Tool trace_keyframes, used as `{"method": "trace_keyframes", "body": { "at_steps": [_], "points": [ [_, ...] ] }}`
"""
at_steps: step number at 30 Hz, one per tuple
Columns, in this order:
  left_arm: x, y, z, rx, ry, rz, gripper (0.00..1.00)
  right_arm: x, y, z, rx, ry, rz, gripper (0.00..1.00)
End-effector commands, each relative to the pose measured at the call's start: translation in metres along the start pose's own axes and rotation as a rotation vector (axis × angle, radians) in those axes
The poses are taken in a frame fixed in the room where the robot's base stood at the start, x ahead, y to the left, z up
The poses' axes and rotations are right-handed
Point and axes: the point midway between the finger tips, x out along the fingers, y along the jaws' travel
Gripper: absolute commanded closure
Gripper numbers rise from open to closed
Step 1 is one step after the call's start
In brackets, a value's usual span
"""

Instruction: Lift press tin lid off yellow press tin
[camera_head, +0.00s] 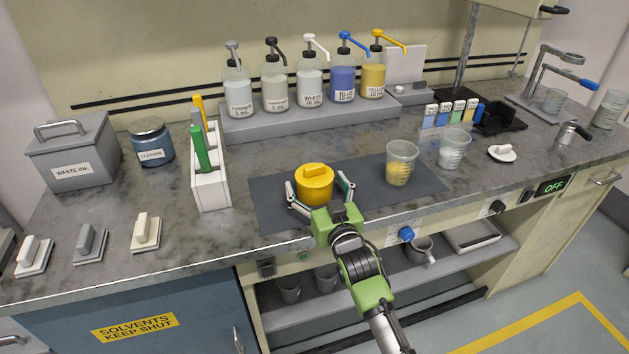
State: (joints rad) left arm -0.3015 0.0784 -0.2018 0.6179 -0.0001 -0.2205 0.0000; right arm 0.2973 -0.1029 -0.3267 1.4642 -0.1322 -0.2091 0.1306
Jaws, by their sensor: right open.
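The yellow press tin (314,192) stands upright on the dark mat (272,205) at the front of the bench. Its yellow lid (314,172), with a raised grip on top, sits on it. My right gripper (319,188) comes in from the front edge, its two fingers spread on either side of the tin. The fingers look apart from the lid; whether they touch the tin's sides I cannot tell. My left gripper is not in view.
A cup with yellow ink (400,166) stands right of the tin on the mat, with another clear cup (453,150) beyond. A white rack (209,178) with upright tools stands to the left. Pump bottles (343,80) line a raised shelf behind.

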Motion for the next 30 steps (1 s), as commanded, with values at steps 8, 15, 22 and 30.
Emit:
{"method": "trace_keyframes", "body": {
  "at_steps": [8, 15, 22, 30],
  "points": [
    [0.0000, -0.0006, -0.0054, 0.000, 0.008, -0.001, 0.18, 0.0133, -0.0003, 0.0000, 0.001, -0.001, 0.000, 0.16],
    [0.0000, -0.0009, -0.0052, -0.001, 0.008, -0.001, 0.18, 0.0133, -0.0003, -0.0001, 0.000, 0.000, 0.000, 0.22],
    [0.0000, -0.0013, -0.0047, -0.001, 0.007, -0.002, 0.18, 0.0131, -0.0004, 0.0001, 0.000, -0.001, 0.000, 0.62],
    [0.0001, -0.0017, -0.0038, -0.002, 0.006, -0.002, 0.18, 0.0131, -0.0004, 0.0002, 0.000, -0.001, -0.001, 0.76]
  ]
}}
